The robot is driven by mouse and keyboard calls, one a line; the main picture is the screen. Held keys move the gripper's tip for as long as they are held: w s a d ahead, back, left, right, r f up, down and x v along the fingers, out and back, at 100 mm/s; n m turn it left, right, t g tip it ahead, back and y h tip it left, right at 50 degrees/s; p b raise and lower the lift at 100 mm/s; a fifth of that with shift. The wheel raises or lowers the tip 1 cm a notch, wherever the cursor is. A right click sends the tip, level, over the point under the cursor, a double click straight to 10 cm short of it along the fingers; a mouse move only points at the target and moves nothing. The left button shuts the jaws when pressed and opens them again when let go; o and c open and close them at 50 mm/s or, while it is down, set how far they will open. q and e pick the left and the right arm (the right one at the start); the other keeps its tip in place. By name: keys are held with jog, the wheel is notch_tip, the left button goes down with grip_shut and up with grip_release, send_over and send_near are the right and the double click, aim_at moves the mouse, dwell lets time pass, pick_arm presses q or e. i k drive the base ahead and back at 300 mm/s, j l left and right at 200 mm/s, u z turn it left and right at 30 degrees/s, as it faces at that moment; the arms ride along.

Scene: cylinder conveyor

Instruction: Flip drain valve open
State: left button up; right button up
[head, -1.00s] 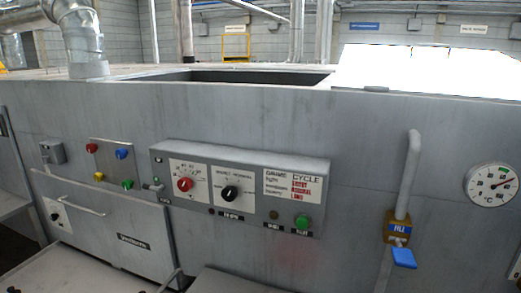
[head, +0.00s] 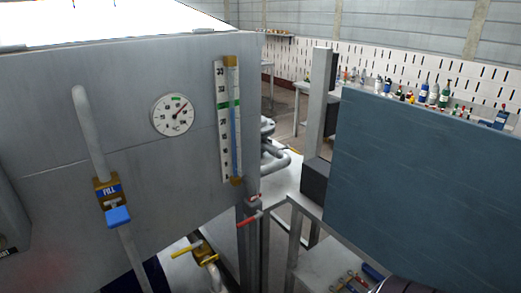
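Two lever valves show low at the tank's right end, and I cannot read a drain label on either. One has a yellow handle (head: 186,252) on a brass body (head: 205,253), with a pale pipe bending down from it. The other has a red handle (head: 249,219) sloping near the tank's lower right corner. A third valve, labelled FILL (head: 109,192), has a blue handle (head: 118,216) and sits on a vertical pipe on the tank front.
The grey tank (head: 60,140) carries a round dial (head: 172,115) and a tall level gauge (head: 229,120). A large blue-grey panel (head: 430,170) stands at the right, with bottles (head: 432,95) behind it. A narrow gap with pipes lies between tank and panel.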

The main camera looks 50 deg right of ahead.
aim_at(259, 214)
jog(key=l+z, duration=0.3)
jog(key=i+l+z, duration=0.15)
jog(key=l+z, duration=0.15)
jog(key=l, duration=0.2)
jog(key=i+l+z, duration=0.25)
jog(key=k+l, duration=0.1)
jog(key=l, duration=0.05)
